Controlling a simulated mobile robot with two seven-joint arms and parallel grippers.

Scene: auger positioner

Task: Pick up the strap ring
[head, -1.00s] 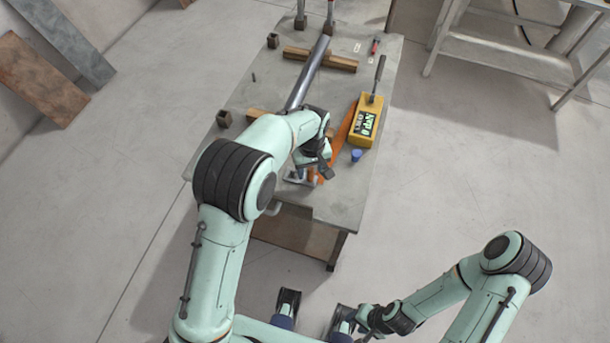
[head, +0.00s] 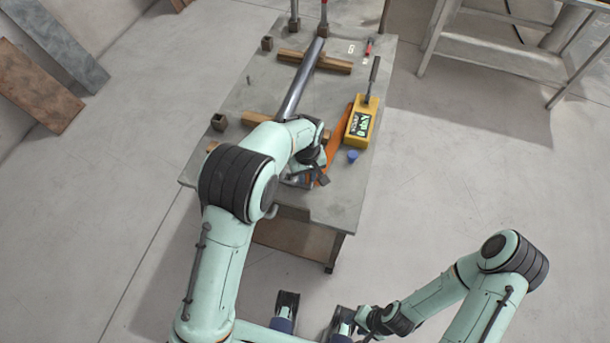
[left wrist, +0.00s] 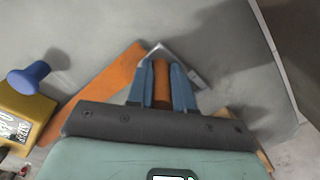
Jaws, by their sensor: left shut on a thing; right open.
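The strap ring is a grey metal triangular loop (left wrist: 182,60) at the end of an orange strap (left wrist: 112,82). In the left wrist view it shows just beyond and around my blue fingertips. My left gripper (left wrist: 161,82) is shut on the orange-wrapped part of the strap ring, with one finger on each side. In the head view the left gripper (head: 312,179) is low over the near end of the table, and my wrist hides most of the ring. My right gripper (head: 358,322) is open and empty near the bottom, off the table.
The grey table (head: 340,205) holds a yellow box (head: 361,124) with a display and handle, beside a blue knob (head: 352,156). A long metal tube (head: 301,80) rests on wooden blocks (head: 315,61). The table's near right corner is clear.

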